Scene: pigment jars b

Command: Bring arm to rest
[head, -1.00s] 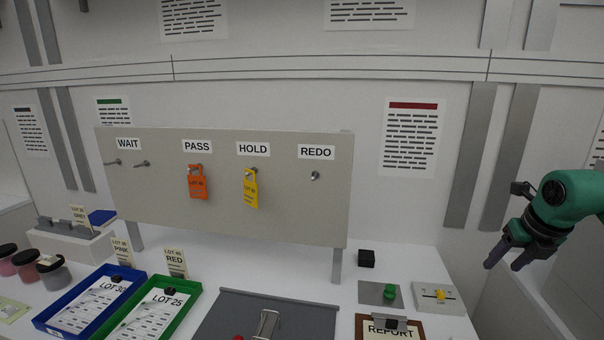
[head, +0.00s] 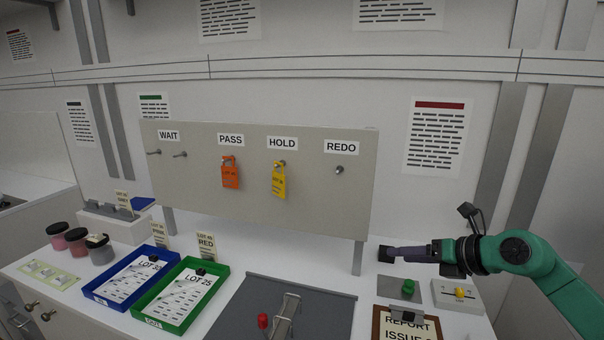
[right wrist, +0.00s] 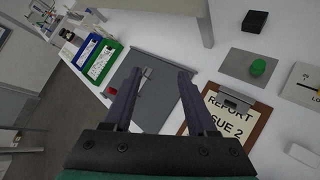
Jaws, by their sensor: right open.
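My right gripper (head: 392,253) is at the right of the head view, its arm coming in from the right edge. Its fingers point left, over the right side of the white bench, near a black block (head: 383,252). In the right wrist view my right gripper (right wrist: 158,75) has its two dark fingers spread, with nothing between them but the bench and grey mat beyond. My left gripper does not show in either view.
An upright board (head: 255,190) has an orange tag (head: 230,173) under PASS and a yellow tag (head: 279,181) under HOLD. A blue tray (head: 98,297), green tray (head: 140,313), grey mat (head: 335,318), clipboard (head: 384,322) and green knob (head: 408,287) occupy the bench.

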